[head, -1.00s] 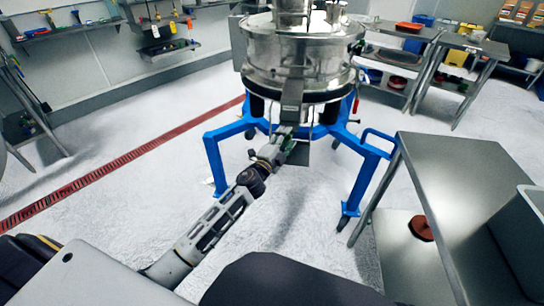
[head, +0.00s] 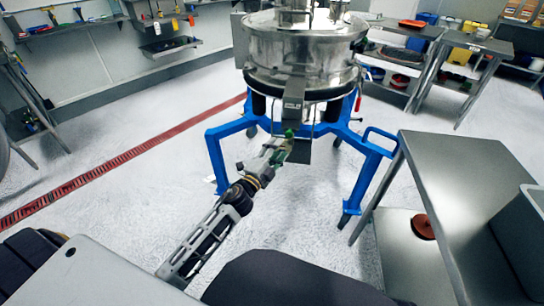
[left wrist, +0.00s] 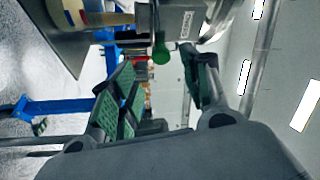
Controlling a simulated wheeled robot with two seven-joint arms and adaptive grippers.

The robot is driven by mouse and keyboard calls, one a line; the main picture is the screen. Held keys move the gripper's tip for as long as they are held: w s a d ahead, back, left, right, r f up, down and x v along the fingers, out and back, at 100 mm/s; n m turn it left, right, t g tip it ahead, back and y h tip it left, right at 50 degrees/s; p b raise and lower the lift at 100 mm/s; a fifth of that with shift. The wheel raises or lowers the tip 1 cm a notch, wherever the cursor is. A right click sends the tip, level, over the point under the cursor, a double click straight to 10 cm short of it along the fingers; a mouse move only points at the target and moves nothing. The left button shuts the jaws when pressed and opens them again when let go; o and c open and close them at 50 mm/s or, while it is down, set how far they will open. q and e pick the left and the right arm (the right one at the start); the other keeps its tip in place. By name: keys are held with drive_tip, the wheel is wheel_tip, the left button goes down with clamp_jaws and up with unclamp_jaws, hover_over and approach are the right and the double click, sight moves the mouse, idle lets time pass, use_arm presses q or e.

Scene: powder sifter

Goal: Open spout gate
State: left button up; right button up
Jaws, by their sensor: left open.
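The steel sifter (head: 300,50) stands on a blue frame (head: 228,128). Its spout (head: 293,92) points down at the front toward the robot; the spout also shows at the top of the left wrist view (left wrist: 178,22). A green knob (left wrist: 161,54) hangs at the spout, and a small green spot shows there in the head view (head: 289,132). My left gripper (head: 277,149) is open just below the spout. Its green-padded fingers (left wrist: 162,88) are spread to either side of the knob, which looks beyond the fingertips. Contact cannot be told. My right gripper is not in view.
A steel table (head: 465,185) with a grey bin (head: 528,225) stands at the right, with a reddish round object (head: 423,227) on its lower shelf. Shelves with tools line the back wall. Open floor with a red drain strip (head: 120,160) lies at the left.

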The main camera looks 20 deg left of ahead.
use_arm(q)
drive_tip(key=shift+v, duration=1.4)
drive_tip(key=shift+a+r, duration=0.1)
